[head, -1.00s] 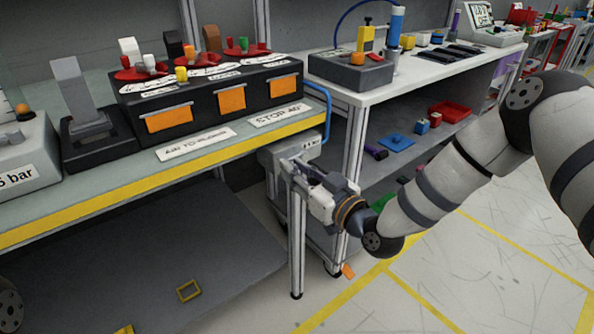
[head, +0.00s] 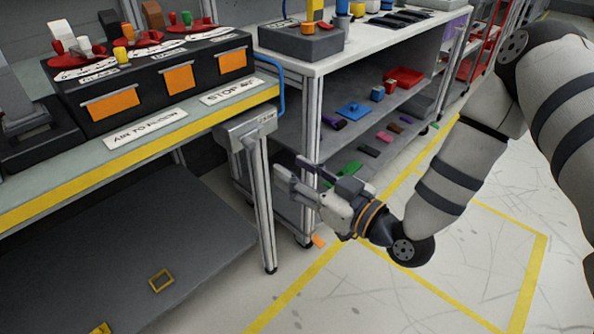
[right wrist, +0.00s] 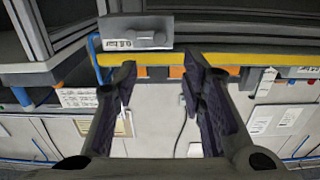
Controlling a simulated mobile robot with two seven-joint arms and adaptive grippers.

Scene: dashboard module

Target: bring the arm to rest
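My right arm (head: 455,165) reaches in from the right in the head view. Its right gripper (head: 291,171) is in the air off the right end of the yellow-edged bench (head: 150,165), at about the height of the lower shelf. The two fingers stand apart with nothing between them. In the right wrist view the gripper (right wrist: 158,80) also shows its dark fingers spread, with an empty gap. A small grey labelled box (head: 246,124) at the bench's corner is beyond the fingers, and it also shows in the right wrist view (right wrist: 137,32). My left gripper is not in view.
A black module with orange panels (head: 165,78) stands on the bench. A white-topped cart (head: 375,40) is behind the gripper, with small coloured parts and a red tray (head: 403,78) on its shelf. The floor (head: 365,300) with yellow lines is clear below the arm.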

